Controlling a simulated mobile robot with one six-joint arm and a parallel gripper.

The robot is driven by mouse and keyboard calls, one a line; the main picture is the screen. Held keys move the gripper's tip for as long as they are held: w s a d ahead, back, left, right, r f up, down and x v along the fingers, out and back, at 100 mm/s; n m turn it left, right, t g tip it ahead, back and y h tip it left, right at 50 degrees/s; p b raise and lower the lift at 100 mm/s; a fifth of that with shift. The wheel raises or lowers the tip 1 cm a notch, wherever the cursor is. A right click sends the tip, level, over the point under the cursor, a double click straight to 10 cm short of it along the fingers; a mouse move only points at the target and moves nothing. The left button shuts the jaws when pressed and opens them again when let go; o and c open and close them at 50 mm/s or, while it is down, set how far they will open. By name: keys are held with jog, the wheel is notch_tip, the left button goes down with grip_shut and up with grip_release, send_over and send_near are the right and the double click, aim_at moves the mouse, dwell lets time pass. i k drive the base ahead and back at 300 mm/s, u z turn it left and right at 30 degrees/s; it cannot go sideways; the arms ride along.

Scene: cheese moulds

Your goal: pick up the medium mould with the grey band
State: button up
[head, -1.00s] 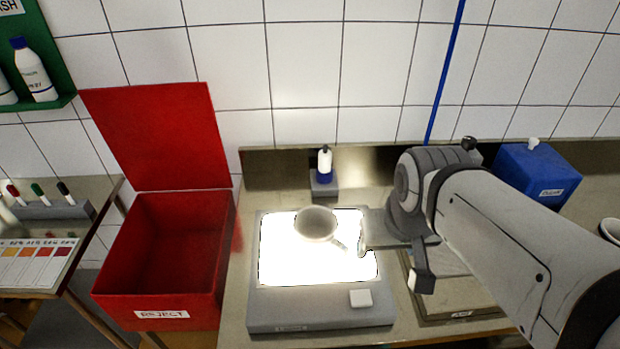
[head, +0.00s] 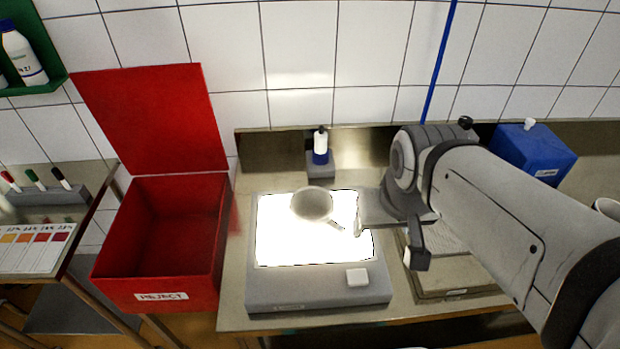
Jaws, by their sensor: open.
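A pale round mould (head: 312,204) sits on the brightly lit panel of the grey light box (head: 318,289). Its open mouth shows as an oval. Glare hides its side, so I cannot tell whether it has a grey band. My gripper (head: 347,226) reaches in from the right, low over the lit panel. Its jaws are open and hold nothing visible. The tips are just right of the mould, and I cannot tell whether they touch it. The glare blurs the fingers.
A red reject bin (head: 160,285) with its lid raised stands left of the light box. A small bottle in a grey holder (head: 320,164) stands behind it. A blue box (head: 533,155) and a tray (head: 455,285) are on the right, partly behind my arm.

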aim_at(312, 208)
jog(key=z, duration=0.35)
jog(key=k, duration=1.4)
jog(key=u, duration=0.3)
jog(key=i, duration=1)
jog(key=u, duration=0.05)
